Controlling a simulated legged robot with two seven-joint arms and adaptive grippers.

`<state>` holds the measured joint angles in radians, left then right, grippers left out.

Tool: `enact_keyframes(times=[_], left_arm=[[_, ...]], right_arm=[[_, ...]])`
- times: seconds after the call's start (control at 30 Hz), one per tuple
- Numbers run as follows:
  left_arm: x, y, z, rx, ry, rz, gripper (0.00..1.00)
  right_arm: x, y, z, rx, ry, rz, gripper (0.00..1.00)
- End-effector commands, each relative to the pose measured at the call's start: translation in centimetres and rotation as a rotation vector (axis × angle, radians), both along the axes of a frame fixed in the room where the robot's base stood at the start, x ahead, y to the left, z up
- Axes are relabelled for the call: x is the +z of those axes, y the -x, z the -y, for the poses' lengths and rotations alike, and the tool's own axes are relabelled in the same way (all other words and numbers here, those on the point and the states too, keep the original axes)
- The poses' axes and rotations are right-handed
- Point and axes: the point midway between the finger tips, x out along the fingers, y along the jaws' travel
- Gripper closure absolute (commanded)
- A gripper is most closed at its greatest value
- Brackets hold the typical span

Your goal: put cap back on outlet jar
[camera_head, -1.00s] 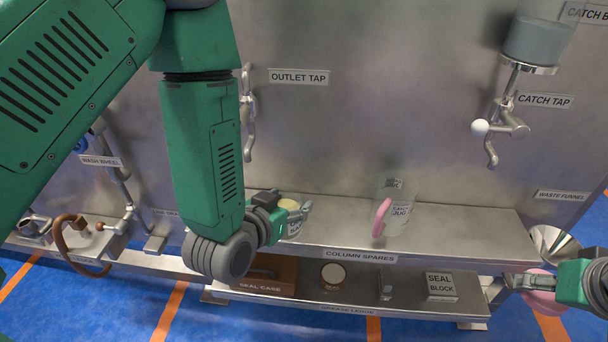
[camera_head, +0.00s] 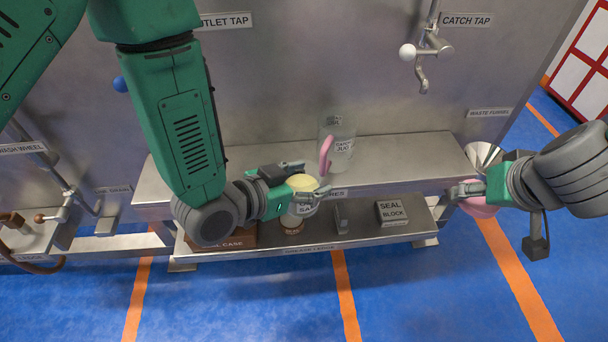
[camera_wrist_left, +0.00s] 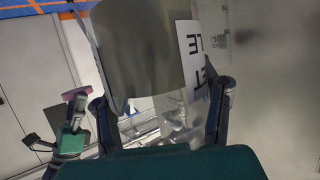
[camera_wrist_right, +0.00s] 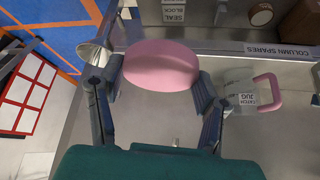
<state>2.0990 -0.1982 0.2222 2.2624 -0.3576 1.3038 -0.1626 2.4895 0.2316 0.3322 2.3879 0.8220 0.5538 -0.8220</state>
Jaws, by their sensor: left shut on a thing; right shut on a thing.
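The outlet jar (camera_head: 298,208) is a clear jar with pale yellow contents and a white label. My left gripper (camera_head: 312,190) is shut on it and holds it roughly upright in front of the upper shelf. The jar (camera_wrist_left: 145,50) fills the top of the left wrist view, its label partly readable. My right gripper (camera_head: 468,190) is shut on a round pink cap (camera_head: 480,208), near the waste funnel at the right. In the right wrist view the pink cap (camera_wrist_right: 160,72) sits between the fingers. Cap and jar are well apart. The jar's mouth is not clearly visible.
A clear catch jug (camera_head: 340,150) with a pink handle stands on the upper shelf (camera_head: 400,150) between my grippers. The lower shelf holds the seal block (camera_head: 392,212) and seal case (camera_head: 235,240). The waste funnel (camera_head: 482,155) is close behind my right gripper.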

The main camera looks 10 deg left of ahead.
Motion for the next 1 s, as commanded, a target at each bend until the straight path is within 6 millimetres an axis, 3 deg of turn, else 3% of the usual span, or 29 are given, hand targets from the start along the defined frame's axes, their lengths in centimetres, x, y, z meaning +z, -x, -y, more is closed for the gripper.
enact_keyframes(times=[0.17,0.37,0.67,0.9,1.0], left_arm=[[0.0,0.0,0.0,0.001,0.0,0.0,0.96],[0.0,0.0,-0.1,0.002,0.001,0.001,0.96],[0.1,0.0,-0.1,0.002,0.001,0.001,0.96],[0.1,0.0,0.0,0.002,0.001,0.001,0.96],[0.1,0.0,0.0,0.002,0.001,0.001,0.96]], right_arm=[[0.1,-0.2,-0.3,0.016,0.001,0.001,0.54],[0.5,-2.1,-4.2,0.183,0.004,0.004,0.54],[2.8,-4.8,-15.5,0.737,0.005,0.007,0.54],[5.5,-4.0,-24.5,1.327,-0.001,0.011,0.54],[6.7,-3.0,-27.2,1.587,-0.001,0.014,0.54]])
